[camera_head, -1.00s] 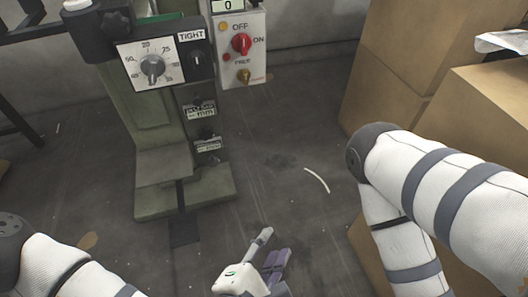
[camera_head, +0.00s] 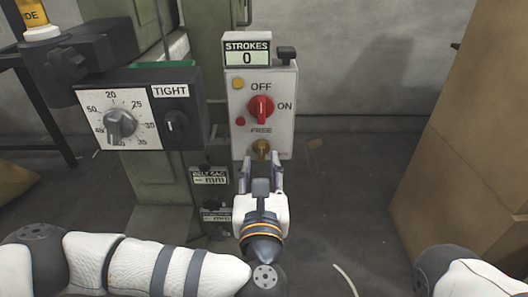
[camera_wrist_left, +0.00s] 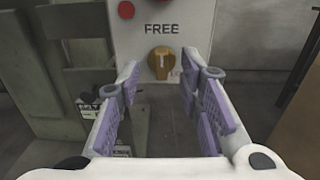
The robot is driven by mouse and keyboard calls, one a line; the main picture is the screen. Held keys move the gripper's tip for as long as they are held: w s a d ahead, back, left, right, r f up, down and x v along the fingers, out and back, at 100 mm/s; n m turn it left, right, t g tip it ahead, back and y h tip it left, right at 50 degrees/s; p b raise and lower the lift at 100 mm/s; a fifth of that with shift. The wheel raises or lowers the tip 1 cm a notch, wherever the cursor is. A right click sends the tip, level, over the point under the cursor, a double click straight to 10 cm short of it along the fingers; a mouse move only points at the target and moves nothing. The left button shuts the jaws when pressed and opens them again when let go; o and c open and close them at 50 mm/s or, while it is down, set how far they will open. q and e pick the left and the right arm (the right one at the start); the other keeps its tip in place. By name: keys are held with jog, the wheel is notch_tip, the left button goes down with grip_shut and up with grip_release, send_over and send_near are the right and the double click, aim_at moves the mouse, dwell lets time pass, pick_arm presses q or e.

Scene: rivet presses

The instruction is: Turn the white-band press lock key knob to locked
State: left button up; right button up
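The brass lock key knob (camera_head: 261,147) is low on the light grey control box (camera_head: 239,130), below the word FREE. In the left wrist view the knob (camera_wrist_left: 160,63) has its pale pointer line upright, toward FREE; lettering at its lower right is partly hidden. My left gripper (camera_head: 262,168) is open, just below and in front of the knob. In the left wrist view its purple-padded fingers (camera_wrist_left: 160,80) are apart, with the knob between and beyond them and nothing held. A white band (camera_head: 42,33) shows at top left. My right gripper is out of view.
A red OFF/ON switch (camera_head: 261,107) and small red button (camera_head: 241,121) sit above the knob. Left is a black box with a dial (camera_head: 120,123) and TIGHT knob (camera_head: 177,121). Cardboard boxes (camera_head: 480,150) stand at right. The floor between is mostly clear.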

aim_at(262, 149)
pick_arm(q)
jog(key=w+b, duration=0.1)
jog(key=w, duration=0.4)
jog(key=shift+w, duration=0.4)
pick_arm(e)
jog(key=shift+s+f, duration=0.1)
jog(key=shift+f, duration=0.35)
pick_arm(q)
jog(key=shift+d, duration=0.1)
grip_shut()
